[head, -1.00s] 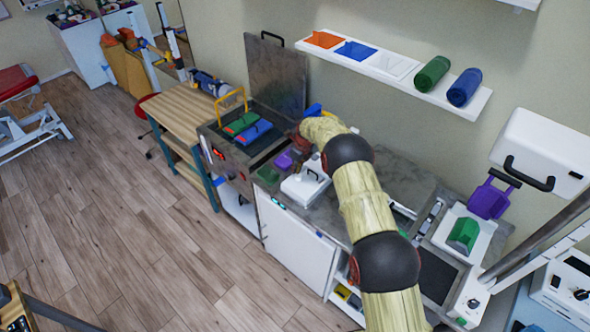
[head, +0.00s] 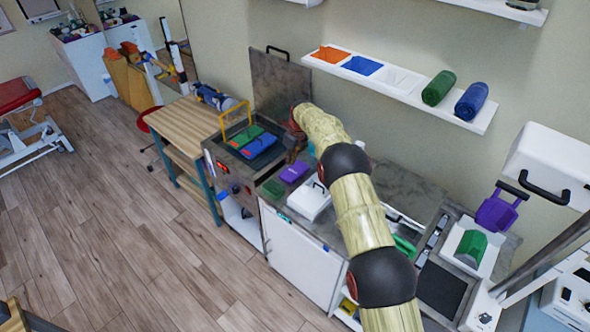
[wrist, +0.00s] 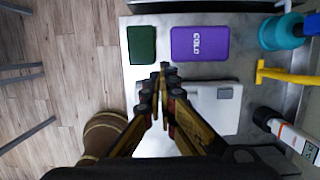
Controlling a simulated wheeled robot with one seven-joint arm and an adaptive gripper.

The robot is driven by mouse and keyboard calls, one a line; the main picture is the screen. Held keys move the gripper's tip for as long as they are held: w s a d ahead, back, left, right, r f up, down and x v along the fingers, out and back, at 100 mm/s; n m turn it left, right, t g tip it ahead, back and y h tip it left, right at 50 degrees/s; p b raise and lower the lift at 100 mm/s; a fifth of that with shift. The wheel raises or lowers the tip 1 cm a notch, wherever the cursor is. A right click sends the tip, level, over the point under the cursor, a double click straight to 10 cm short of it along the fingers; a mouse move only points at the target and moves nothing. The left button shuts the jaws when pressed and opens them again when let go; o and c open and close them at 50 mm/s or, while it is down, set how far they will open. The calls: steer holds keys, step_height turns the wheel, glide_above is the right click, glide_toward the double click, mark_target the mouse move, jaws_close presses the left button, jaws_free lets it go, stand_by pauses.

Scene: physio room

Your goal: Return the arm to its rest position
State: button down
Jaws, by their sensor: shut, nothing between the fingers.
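My arm (head: 351,200) reaches from the lower right over the counter. Its far end is near the open heater tank, and the fingers are hidden in the head view. In the wrist view my gripper (wrist: 163,70) is shut and empty, with its fingertips together. Below the tips lie a purple pack marked COLD (wrist: 200,44) and a dark green pack (wrist: 142,45). Both also show on the counter in the head view, the purple pack (head: 294,171) and the green pack (head: 272,188). I see no contact with them.
A white lidded box (head: 309,201) stands beside the packs. The tank has a raised lid (head: 282,84) and a yellow-handled rack (head: 236,118). A teal bottle (wrist: 280,32) and yellow handle (wrist: 288,75) are close by. A wall shelf (head: 405,86) holds rolls.

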steer(key=s+d+f+n+g, duration=0.1)
steer(key=s+f+n, duration=0.4)
steer(key=n, duration=0.4)
steer(key=s+d+r+n+b, duration=0.25)
steer(key=s+r+n, duration=0.25)
steer(key=s, duration=0.4)
steer(key=s+d+r+n+h+b, duration=0.1)
steer(key=s+d+r+n+b, duration=0.15)
steer(key=s+r+n, duration=0.55)
steer(key=s+d+r+n+b, duration=0.2)
steer(key=s+d+r+n, duration=0.15)
steer(key=s, duration=0.75)
steer(key=s+d+r+t+b, duration=0.1)
steer(key=s+b, duration=0.5)
steer(key=s, duration=0.7)
steer(key=s+d+r+n+t+b, duration=0.1)
steer(key=s+d+t+b, duration=0.2)
steer(key=s, duration=1)
steer(key=shift+s+d+r+t+h+b, duration=0.2)
steer(key=shift+d+t+h+b, duration=0.35)
steer(key=shift+b, duration=0.85)
